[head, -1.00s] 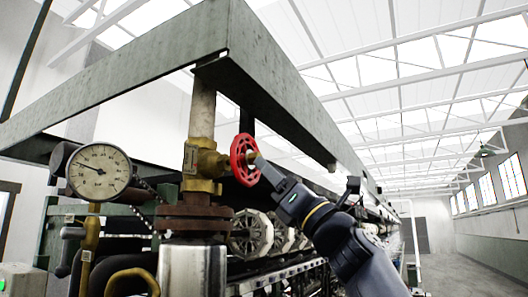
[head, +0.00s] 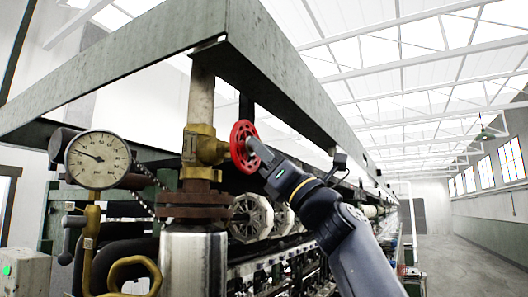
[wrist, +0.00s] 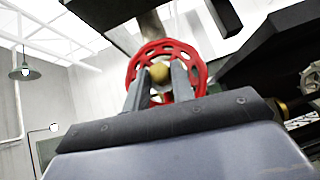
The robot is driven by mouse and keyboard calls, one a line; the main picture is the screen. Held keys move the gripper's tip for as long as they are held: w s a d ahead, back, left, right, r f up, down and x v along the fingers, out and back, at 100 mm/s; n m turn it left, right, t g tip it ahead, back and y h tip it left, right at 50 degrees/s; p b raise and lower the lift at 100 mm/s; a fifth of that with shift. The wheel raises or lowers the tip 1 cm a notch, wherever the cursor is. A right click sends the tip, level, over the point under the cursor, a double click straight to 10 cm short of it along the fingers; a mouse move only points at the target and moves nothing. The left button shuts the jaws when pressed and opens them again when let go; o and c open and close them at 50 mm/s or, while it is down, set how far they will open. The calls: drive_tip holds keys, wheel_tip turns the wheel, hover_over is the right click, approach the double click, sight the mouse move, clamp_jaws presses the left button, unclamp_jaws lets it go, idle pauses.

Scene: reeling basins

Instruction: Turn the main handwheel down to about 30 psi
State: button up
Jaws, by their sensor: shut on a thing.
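The red main handwheel (head: 237,134) sits on the right side of a brass valve (head: 198,147) on a vertical pipe. My gripper (head: 254,152) reaches it from the right and is shut on it. In the wrist view my two fingers flank the round brass hub at the centre of the red wheel (wrist: 193,62). The fingers partly hide the wheel, so exact contact is unclear. The round white pressure gauge (head: 98,168) stands at left, facing me. Its dark needle points left and slightly up; the numbers are too small to read surely.
A green steel beam frame (head: 265,75) hangs over the valve and my arm. A rusty flange (head: 194,212) and curved brass pipes (head: 134,268) are below. Pale reels (head: 252,217) run behind the valve. The floor aisle (head: 470,252) at right is clear.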

drive_tip(key=shift+c, duration=1.4)
drive_tip(key=shift+w+d+n+g+y, duration=0.1)
drive_tip(key=shift+n+g+y, duration=0.65)
drive_tip(key=shift+n+g, duration=0.95)
drive_tip(key=shift+w+d+n+g+y, duration=0.1)
drive_tip(key=shift+n+g+y, duration=0.7)
drive_tip(key=shift+n+g, duration=0.85)
drive_tip(key=shift+n+g+y, duration=0.75)
drive_tip(key=shift+n+g, duration=0.5)
drive_tip(key=shift+n, duration=0.8)
drive_tip(key=o, duration=1)
